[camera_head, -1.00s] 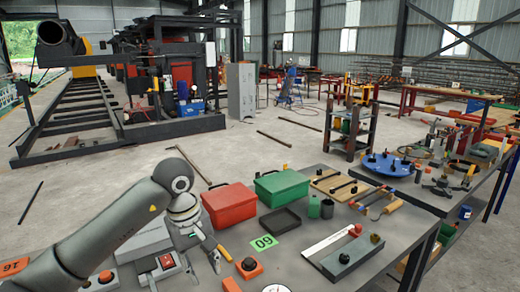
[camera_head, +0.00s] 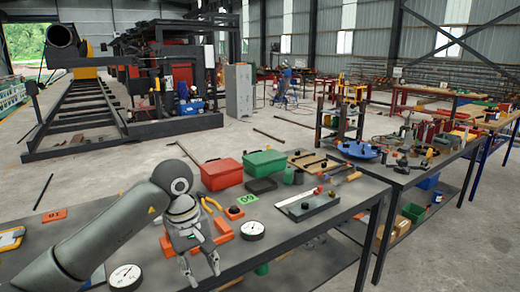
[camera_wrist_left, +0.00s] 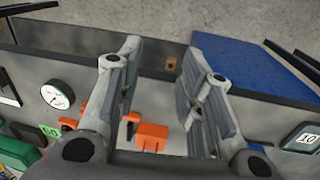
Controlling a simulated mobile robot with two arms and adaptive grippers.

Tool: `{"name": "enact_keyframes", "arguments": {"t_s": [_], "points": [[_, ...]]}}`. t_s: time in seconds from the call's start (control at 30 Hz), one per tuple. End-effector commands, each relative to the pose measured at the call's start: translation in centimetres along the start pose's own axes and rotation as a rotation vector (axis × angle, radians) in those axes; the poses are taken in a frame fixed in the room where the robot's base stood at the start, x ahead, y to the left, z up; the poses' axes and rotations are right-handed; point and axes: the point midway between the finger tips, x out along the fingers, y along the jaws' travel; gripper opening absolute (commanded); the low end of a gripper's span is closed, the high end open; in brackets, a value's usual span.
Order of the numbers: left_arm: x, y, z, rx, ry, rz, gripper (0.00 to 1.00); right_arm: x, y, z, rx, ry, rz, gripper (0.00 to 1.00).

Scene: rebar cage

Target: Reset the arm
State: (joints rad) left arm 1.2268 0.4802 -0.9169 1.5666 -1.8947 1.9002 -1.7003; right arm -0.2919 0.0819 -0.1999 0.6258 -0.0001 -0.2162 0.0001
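My left arm comes in from the left in the head view, and its gripper (camera_head: 202,272) hangs over the front of the grey workbench (camera_head: 290,238). In the left wrist view the two fingers of the left gripper (camera_wrist_left: 160,70) stand wide apart with nothing held between them. An orange object (camera_wrist_left: 152,136) lies on the bench beyond the fingers; in the head view an orange piece (camera_head: 222,230) is partly hidden behind the gripper. My right gripper is in neither view.
Round gauges (camera_head: 252,230) (camera_head: 125,277) lie on either side of the gripper. A second table (camera_head: 400,172) is at right. Open floor lies beyond the bench.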

Motion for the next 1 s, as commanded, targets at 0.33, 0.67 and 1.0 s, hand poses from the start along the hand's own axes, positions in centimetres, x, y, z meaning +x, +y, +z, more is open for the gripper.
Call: {"name": "enact_keyframes", "arguments": {"t_s": [0.33,0.67,1.0], "points": [[3.9,2.9,3.0,-0.157,-0.234,0.132,0.35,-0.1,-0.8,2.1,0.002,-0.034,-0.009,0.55],[8.2,7.7,7.3,-0.547,-0.682,0.317,0.35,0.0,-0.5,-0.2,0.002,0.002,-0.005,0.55],[16.4,11.0,4.4,-1.642,-1.558,0.424,0.35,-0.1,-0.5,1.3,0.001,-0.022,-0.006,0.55]]}}
